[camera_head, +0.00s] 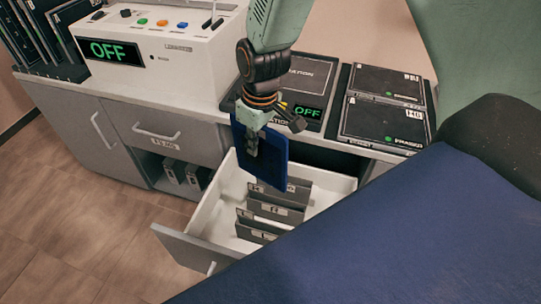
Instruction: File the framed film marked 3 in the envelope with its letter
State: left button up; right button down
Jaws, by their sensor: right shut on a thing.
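My right gripper (253,145) comes down from the top of the picture and is shut on a dark blue framed film (272,166). The film hangs upright, slightly tilted, above the open drawer (200,243). No number can be read on its visible face. Several grey envelopes (262,227) with pale labels stand in rows in the drawer, below the film. Their letters are too small to read for sure. The film hides part of the drawer's back left. My left gripper is not in view.
A white console (180,60) reading OFF and a dark device (310,78) also reading OFF stand on the counter. Black flat boxes (385,122) lie to the right. A large blue surface (400,240) fills the lower right, close to the drawer. Wooden floor (90,225) is clear at left.

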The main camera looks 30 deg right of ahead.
aim_at(273, 156)
jog(key=d+f+n, duration=0.1)
jog(key=s+d+f+n, duration=0.2)
jog(key=f, duration=0.1)
jog(key=shift+d+y+b, duration=0.3)
jog(key=shift+d+y, duration=0.1)
jog(key=shift+s+n, duration=0.1)
jog(key=shift+n, duration=0.2)
jog(key=shift+a+f, duration=0.2)
jog(key=shift+a, duration=0.05)
jog(key=shift+d+f+b, duration=0.15)
jog(key=shift+f+b, duration=0.45)
jog(key=shift+b, duration=0.2)
notch_tip(273, 156, down, 4)
jog(key=b, duration=0.4)
jog(key=shift+r, duration=0.1)
jog(key=shift+f, duration=0.2)
jog(key=shift+d, duration=0.1)
